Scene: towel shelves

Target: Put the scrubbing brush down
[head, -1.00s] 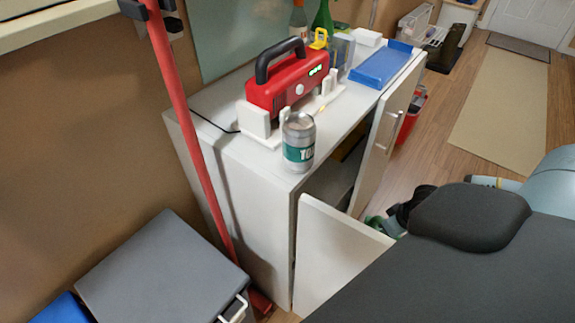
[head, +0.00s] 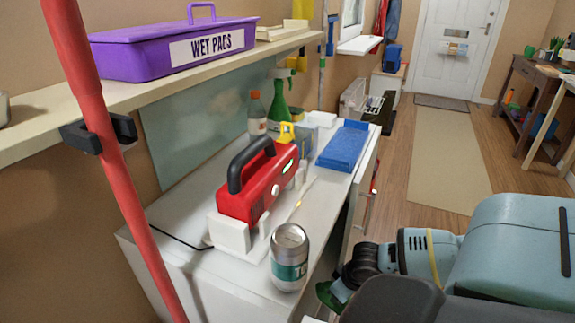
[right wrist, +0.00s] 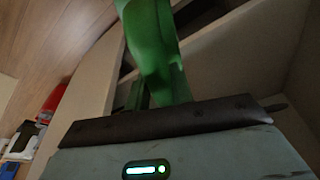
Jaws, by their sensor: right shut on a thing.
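My right gripper (head: 328,296) is low beside the open front of the white cabinet, past the can. In the right wrist view its green jaws (right wrist: 155,50) are shut and point into the pale cabinet space. The scrubbing brush is not clearly visible; the jaws hide what they hold, so I cannot tell whether it touches a surface. My left gripper is not in view.
The white cabinet top (head: 183,217) bears a red device (head: 258,185), a can (head: 289,258), a blue tray (head: 343,147) and bottles. A purple wet pads box (head: 150,50) sits on the shelf above. A red pole (head: 100,130) stands at left.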

